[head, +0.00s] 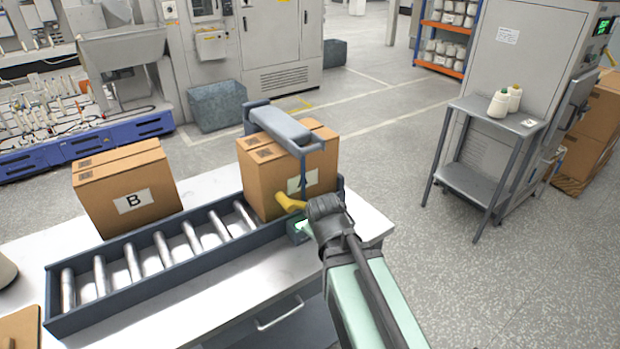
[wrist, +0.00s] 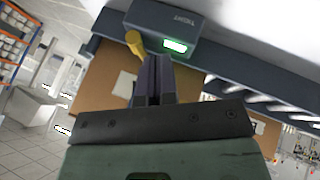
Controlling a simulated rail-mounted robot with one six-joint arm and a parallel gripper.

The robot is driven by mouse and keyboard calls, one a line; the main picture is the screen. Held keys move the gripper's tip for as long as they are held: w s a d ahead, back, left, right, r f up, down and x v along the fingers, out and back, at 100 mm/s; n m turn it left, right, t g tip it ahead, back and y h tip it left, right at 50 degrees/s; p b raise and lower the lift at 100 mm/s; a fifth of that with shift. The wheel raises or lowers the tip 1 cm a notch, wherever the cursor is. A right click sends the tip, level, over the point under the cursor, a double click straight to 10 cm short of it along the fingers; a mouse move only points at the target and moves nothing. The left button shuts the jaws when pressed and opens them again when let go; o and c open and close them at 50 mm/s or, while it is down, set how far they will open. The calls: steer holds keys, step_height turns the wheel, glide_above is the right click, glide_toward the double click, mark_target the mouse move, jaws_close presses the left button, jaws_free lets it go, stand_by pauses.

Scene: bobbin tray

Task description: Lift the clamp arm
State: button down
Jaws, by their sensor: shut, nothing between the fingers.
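The clamp arm (head: 280,127) is a blue-grey padded bar lying across the top of the cardboard box marked A (head: 262,185), at the right end of the roller track. A yellow handle (head: 289,202) sticks out low in front of that box; it also shows in the wrist view (wrist: 134,43). My gripper (head: 312,212) is just right of the handle. In the wrist view its dark fingers (wrist: 152,70) are together and empty, beside the handle and not around it. Whether they touch it I cannot tell.
A small grey unit with a lit green window (wrist: 178,46) sits by the handle, close beyond my fingertips. The roller track (head: 150,262) runs left, with box B (head: 125,185) standing behind it. A side table (head: 490,115) with bottles stands at the right.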

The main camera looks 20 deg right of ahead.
steer(key=w+d+f+n+t+h+b, duration=0.1)
steer(key=w+d+n+t+h+b, duration=0.1)
steer(key=w+d+n+t+b, duration=0.7)
steer(key=s+a+r+n+t+y+b, duration=0.1)
steer(key=n+t+y+b, duration=0.3)
steer(key=n, duration=0.8)
steer(key=s+a+r+n+t+y+b, duration=0.1)
steer(key=s+a+n+t+y+b, duration=0.3)
steer(key=n, duration=0.8)
steer(key=y+b, duration=0.2)
steer(key=shift+s+a+r+y, duration=0.15)
steer(key=shift+s+r+y, duration=0.05)
steer(key=shift+s+y, duration=0.2)
steer(key=shift+w, duration=0.1)
steer(key=w+a+r+p, duration=0.2)
steer(key=w+r+p, duration=0.6)
steer(key=r+p, duration=0.1)
steer(key=shift+w+a+r+p, duration=0.2)
steer(key=shift+w+r+p, duration=0.05)
steer(key=shift+w+p, duration=0.1)
